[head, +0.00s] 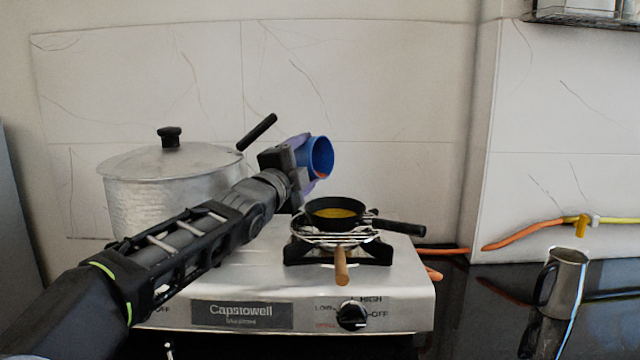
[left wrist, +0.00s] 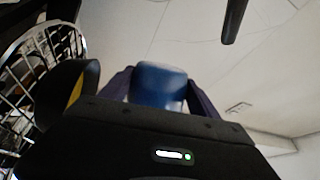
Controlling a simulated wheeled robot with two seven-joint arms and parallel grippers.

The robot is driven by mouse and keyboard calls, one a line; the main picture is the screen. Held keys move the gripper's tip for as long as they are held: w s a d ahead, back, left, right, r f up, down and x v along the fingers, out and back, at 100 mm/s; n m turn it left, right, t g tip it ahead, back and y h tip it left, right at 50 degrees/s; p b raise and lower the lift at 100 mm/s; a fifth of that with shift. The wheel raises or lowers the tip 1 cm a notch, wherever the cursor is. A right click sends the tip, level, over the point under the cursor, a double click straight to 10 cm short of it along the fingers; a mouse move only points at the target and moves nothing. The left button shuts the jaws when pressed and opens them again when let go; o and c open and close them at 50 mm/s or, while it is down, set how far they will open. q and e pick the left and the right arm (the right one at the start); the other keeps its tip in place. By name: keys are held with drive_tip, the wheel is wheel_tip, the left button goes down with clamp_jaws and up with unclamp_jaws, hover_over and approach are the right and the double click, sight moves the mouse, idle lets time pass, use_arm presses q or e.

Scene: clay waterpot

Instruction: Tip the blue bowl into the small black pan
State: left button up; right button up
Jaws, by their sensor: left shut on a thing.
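My left gripper (head: 306,163) is shut on the blue bowl (head: 321,155) and holds it in the air above the stove. The bowl is tilted on its side, its mouth facing right and toward the camera, with a bit of red at its lower inside edge. In the left wrist view the blue bowl (left wrist: 160,84) sits between the two fingers. The small black pan (head: 336,204) rests on a wire rack over the burner, below and slightly right of the bowl. Yellow content shows in the pan. My right gripper is not in view.
A large lidded aluminium pot (head: 170,190) stands left, behind my left arm. The silver gas stove (head: 390,290) bears the rack, whose wooden handle (head: 341,266) points forward. A metal mug (head: 566,280) stands on the dark counter at right. An orange hose (head: 520,234) runs behind.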

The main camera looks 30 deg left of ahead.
use_arm(q)
drive_tip(key=shift+d+r+m, duration=0.2)
drive_tip(key=shift+r+m, duration=0.05)
drive_tip(key=shift+m, duration=0.55)
drive_tip(key=shift+b, duration=0.3)
drive_tip(key=shift+d+r+m+h, duration=0.1)
drive_tip(key=shift+d+m+h, duration=0.05)
drive_tip(key=shift+m+h, duration=0.3)
drive_tip(key=shift+d+m, duration=0.1)
drive_tip(key=shift+m, duration=0.25)
drive_tip(key=shift+s+d+r+m, duration=0.1)
drive_tip(key=shift+m, duration=0.2)
drive_tip(key=shift+d+r+m+t+b, duration=0.15)
drive_tip(key=shift+m+t+b, duration=0.15)
drive_tip(key=shift+m, duration=0.2)
drive_tip(key=shift+h, duration=0.25)
drive_tip(key=shift+d+m, duration=0.25)
drive_tip(key=shift+m, duration=0.55)
